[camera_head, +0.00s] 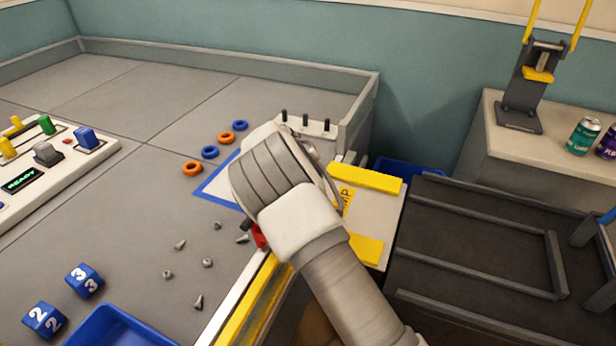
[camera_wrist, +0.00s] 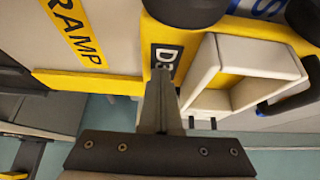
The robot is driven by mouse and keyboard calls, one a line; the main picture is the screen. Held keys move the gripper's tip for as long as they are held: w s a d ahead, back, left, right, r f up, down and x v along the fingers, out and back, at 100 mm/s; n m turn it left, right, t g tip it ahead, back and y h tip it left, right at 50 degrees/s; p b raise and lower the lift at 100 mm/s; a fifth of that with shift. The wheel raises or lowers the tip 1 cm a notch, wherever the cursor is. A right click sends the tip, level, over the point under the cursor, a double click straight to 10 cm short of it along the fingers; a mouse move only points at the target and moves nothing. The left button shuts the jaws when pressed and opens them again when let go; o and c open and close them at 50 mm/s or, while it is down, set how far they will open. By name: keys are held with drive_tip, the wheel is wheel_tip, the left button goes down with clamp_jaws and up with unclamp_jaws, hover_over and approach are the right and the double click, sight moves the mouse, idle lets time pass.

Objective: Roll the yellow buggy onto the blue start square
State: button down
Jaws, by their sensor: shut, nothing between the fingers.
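The yellow buggy (camera_wrist: 232,80) fills the upper right of the wrist view, with a white open box on top, dark wheels and a "D3" plate. My arm hides most or all of it in the head view. My gripper (camera_wrist: 161,80) is shut and empty, its fingertips close to the plate end; I cannot tell if they touch. Blue lettering shows beyond the buggy in the wrist view.
The ramp (camera_head: 377,219) with yellow rails lies right of my wrist; its label shows in the wrist view (camera_wrist: 75,32). Several orange and blue rings (camera_head: 226,138) and small metal parts (camera_head: 208,262) lie around the square. Blue number cubes (camera_head: 84,280) and a blue tray (camera_head: 118,328) are nearer.

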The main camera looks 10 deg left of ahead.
drive_tip(key=shift+w+a+r, duration=0.15)
drive_tip(key=shift+a, duration=0.05)
drive_tip(key=shift+w+a+b, duration=0.1)
drive_tip(key=shift+w+a, duration=0.15)
drive_tip(key=shift+a, duration=0.9)
drive_tip(key=shift+w+a+b, duration=0.1)
drive_tip(key=shift+w+a, duration=0.1)
drive_tip(key=shift+a, duration=0.95)
drive_tip(key=shift+w+a+b, duration=0.1)
drive_tip(key=shift+w+a, duration=0.15)
drive_tip(key=shift+a, duration=0.9)
drive_tip(key=shift+r, duration=0.15)
drive_tip(key=shift+s+d+r+p, duration=0.15)
drive_tip(key=shift+d+r+p, duration=0.3)
drive_tip(key=shift+d+r, duration=0.4)
wheel_tip(320, 180, up, 9)
drive_tip(key=p, duration=0.4)
drive_tip(key=shift+p, duration=0.4)
drive_tip(key=shift+a, duration=0.1)
